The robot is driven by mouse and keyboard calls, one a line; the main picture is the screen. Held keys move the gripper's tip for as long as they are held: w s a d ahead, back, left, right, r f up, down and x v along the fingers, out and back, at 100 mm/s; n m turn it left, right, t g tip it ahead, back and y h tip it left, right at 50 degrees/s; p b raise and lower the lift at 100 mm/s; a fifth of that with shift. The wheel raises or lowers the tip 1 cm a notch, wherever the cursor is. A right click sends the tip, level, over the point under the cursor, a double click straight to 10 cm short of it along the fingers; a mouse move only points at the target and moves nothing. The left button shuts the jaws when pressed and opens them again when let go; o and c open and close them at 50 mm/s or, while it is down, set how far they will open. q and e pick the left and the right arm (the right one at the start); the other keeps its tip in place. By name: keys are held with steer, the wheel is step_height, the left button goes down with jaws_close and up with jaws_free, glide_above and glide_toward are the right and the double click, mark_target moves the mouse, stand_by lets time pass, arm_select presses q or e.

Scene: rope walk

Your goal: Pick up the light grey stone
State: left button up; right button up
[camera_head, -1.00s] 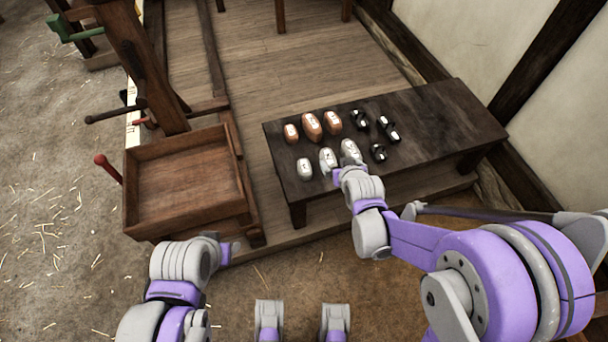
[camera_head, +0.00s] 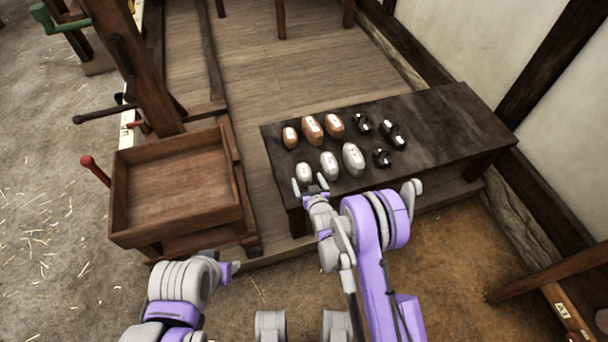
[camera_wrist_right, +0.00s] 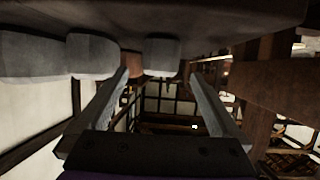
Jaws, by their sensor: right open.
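Three light grey stones with white labels form the front row on the dark bench (camera_head: 440,130): a small left one (camera_head: 304,172), a middle one (camera_head: 329,165) and a larger right one (camera_head: 353,160). My right gripper (camera_head: 310,184) is open and empty at the bench's front edge, just on the near side of the small left stone. In the right wrist view, which looks upside down, that stone (camera_wrist_right: 162,56) shows between the open fingertips, beyond them. My left gripper (camera_head: 230,269) is low, left of the bench; its fingers are unclear.
Behind the grey row are several orange-brown stones (camera_head: 312,127). Several black stones (camera_head: 393,135) lie to their right. A wooden tray (camera_head: 124,190) stands left of the bench. The bench's right end is bare.

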mark_target(304, 172)
steer(key=x, duration=0.5)
steer(key=shift+w+a+f, duration=0.1)
steer(key=shift+w+a, duration=0.05)
steer(key=shift+w, duration=0.2)
steer(key=shift+c, duration=0.3)
jaws_close()
